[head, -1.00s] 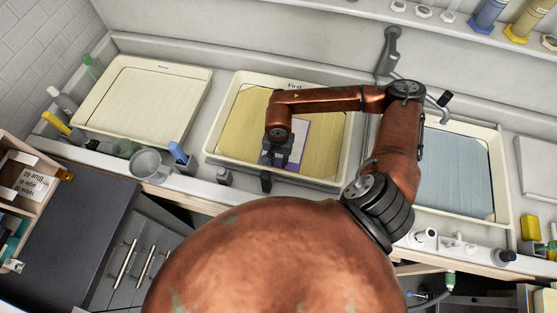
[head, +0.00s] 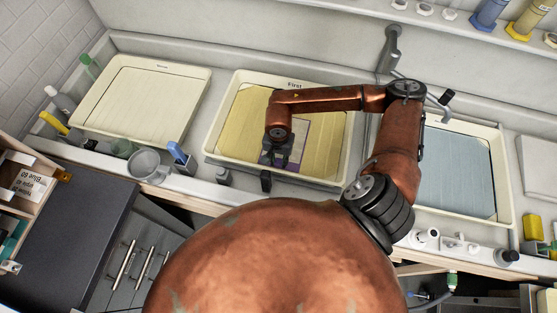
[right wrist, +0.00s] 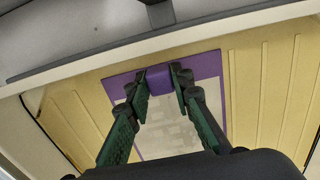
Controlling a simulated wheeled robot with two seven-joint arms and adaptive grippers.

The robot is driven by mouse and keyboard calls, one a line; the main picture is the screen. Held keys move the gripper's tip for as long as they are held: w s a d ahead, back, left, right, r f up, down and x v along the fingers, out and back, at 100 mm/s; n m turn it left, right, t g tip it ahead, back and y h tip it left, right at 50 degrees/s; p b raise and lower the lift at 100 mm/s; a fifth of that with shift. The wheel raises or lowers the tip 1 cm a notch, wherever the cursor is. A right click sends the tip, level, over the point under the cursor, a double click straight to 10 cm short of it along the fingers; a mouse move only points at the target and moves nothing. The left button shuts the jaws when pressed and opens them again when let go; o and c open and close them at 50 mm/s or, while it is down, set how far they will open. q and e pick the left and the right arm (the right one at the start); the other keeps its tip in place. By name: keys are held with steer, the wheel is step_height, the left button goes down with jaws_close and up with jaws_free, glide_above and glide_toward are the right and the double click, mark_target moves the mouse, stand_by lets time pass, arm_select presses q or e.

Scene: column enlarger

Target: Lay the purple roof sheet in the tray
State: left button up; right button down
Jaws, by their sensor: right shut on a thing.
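The purple roof sheet (head: 301,140) has a purple border and a pale middle. It lies within the cream tray labelled First (head: 221,112), partly hidden by my right gripper in the head view, and its pale middle looks tinted by the yellow liquid. In the right wrist view the sheet (right wrist: 213,62) lies roughly flat near the tray wall. My right gripper (head: 279,161) is over the tray's front part. Its fingers (right wrist: 159,80) are shut on a purple raised part at the sheet's near edge. My left gripper is not in view.
A cream tray (head: 84,118) stands at the left and a blue-filled tray (head: 505,185) at the right. A grey jug (head: 148,165) and a blue clip-like object (head: 178,153) are near the front edge. A tap (head: 391,45) stands behind my arm.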

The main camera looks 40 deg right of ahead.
steer(key=shift+f, duration=0.1)
steer(key=c, duration=1.6)
jaws_free()
steer(key=shift+r+p, duration=1.7)
steer(key=shift+r, duration=2.3)
steer(key=shift+r, duration=0.25)
step_height(320, 180, up, 12)
steer(key=shift+f, duration=0.25)
